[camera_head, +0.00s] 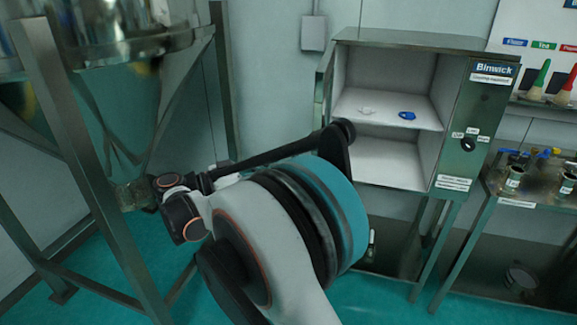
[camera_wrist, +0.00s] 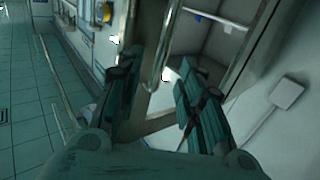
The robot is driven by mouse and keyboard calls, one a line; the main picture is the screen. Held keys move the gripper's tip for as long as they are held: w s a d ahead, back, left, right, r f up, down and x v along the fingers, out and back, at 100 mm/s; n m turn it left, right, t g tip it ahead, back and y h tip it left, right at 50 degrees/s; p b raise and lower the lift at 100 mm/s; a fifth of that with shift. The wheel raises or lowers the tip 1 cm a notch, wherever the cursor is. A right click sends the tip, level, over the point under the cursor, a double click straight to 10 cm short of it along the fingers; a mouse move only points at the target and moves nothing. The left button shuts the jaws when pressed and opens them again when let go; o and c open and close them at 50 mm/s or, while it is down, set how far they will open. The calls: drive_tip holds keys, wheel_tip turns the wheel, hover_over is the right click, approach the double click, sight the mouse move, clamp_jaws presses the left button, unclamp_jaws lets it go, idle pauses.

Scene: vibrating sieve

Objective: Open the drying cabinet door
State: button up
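The drying cabinet (camera_head: 484,120) stands upright at the back right in the head view. Its white inside and shelf (camera_head: 385,107) show, with a small white dish and a blue dish on the shelf. I cannot tell the door panel from the cabinet frame in that view. In the wrist view, my gripper (camera_wrist: 155,75) is open, its two dark green fingers apart. A curved metal handle bar (camera_wrist: 157,45) shows beyond and between the fingers, near a metal frame (camera_wrist: 245,50). Contact with it cannot be told. My gripper is not discernible in the head view, where my arm covers the cabinet's lower left.
A steel stand (camera_head: 80,150) with a hopper rises at the left. A bench (camera_head: 520,200) with jars stands to the right of the cabinet. A wall box (camera_head: 313,33) hangs left of the cabinet. Clear floor (camera_wrist: 20,110) shows at the left of the wrist view.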

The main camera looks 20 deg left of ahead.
drive_tip(key=v, duration=0.5)
drive_tip(key=shift+a, duration=0.1)
idle(0.3)
